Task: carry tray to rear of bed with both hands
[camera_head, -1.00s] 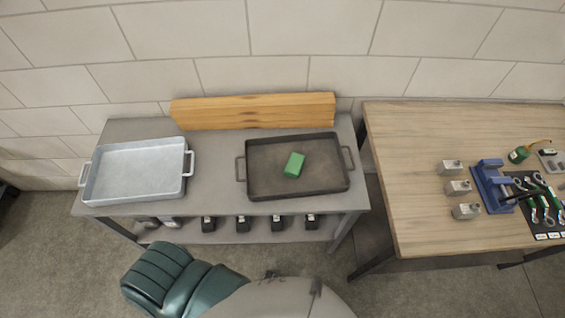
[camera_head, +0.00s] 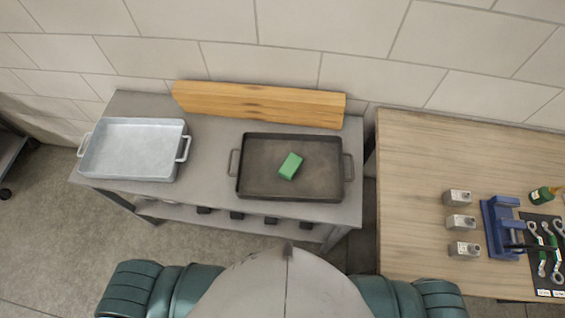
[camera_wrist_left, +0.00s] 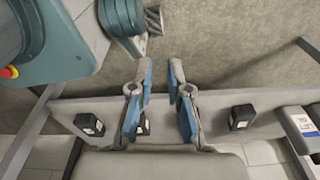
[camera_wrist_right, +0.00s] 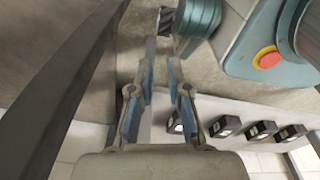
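Two trays stand on a grey metal bench (camera_head: 215,200). The light silver tray (camera_head: 134,150) is at the left and empty. The dark brown tray (camera_head: 262,183) is at the right, with a green block (camera_head: 290,166) lying in it. Both have a handle at each short end. My left gripper (camera_wrist_left: 162,66) is open and empty in the left wrist view, with the bench's lower shelf behind it. My right gripper (camera_wrist_right: 160,62) is open, fingers apart with nothing between them. Neither gripper shows in the head view, and no tray shows in the wrist views.
A wooden beam (camera_head: 258,104) lies along the bench's back edge by the wall. Small black boxes (camera_wrist_left: 242,117) sit on the lower shelf. A wooden table (camera_head: 410,190) at the right holds grey blocks (camera_head: 461,222), a blue vise-like fixture (camera_head: 499,228) and wrenches.

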